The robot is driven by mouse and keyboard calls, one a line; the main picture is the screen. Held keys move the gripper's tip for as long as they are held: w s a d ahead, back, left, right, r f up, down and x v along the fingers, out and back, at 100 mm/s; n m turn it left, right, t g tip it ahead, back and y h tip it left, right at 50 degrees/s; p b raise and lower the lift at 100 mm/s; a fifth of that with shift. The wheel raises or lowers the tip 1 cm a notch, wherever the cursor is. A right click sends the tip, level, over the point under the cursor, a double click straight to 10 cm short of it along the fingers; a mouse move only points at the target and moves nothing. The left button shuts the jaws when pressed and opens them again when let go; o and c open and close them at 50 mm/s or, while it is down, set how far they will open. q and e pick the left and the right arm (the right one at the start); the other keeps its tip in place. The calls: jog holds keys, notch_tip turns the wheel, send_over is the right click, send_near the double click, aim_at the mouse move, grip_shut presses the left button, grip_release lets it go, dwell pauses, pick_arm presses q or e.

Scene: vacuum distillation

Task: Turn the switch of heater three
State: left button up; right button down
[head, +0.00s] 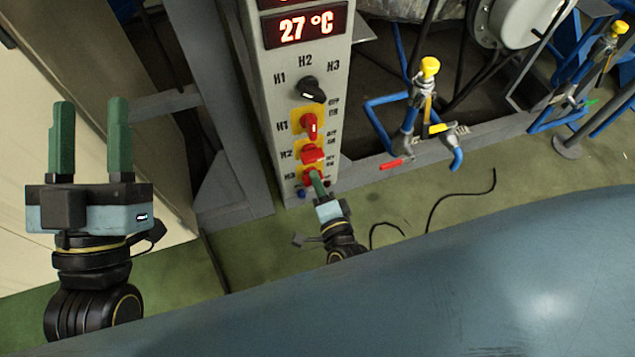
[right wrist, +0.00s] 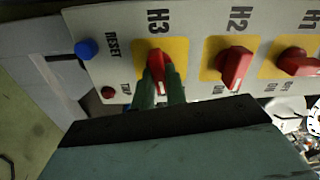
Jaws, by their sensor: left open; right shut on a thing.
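The heater control panel (head: 271,100) stands upright, with red rotary switches on yellow plates for H1 (head: 310,127), H2 (head: 312,154) and H3. The H3 switch (head: 309,177) is the lowest, partly hidden by my right gripper (head: 317,184). In the right wrist view the H3 switch (right wrist: 158,60) sits between the green fingers of my right gripper (right wrist: 161,84), which is shut on it. The H2 switch (right wrist: 234,68) and H1 switch (right wrist: 299,63) show beside it, clear of the fingers. My left gripper (head: 90,140) is open and empty, at the left of the head view.
A blue reset button (right wrist: 87,49) and a small dark red button (right wrist: 108,92) lie close to H3. A black selector knob (head: 311,89) and a 27 °C display (head: 306,27) are higher on the panel. Blue pipes with a yellow-topped valve (head: 429,68) stand to the right.

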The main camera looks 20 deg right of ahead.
pick_arm(q)
jog(key=shift+s+r+t, duration=0.15)
jog(key=shift+r+t, duration=0.2)
jog(key=shift+t, duration=0.05)
pick_arm(e)
jog(key=shift+f+m, duration=0.1)
jog(key=shift+m, duration=0.9)
pick_arm(q)
jog(key=shift+r, duration=0.1)
pick_arm(e)
jog(key=c, duration=1.4)
grip_release()
jog(key=shift+c, duration=0.2)
jog(key=shift+s, duration=0.1)
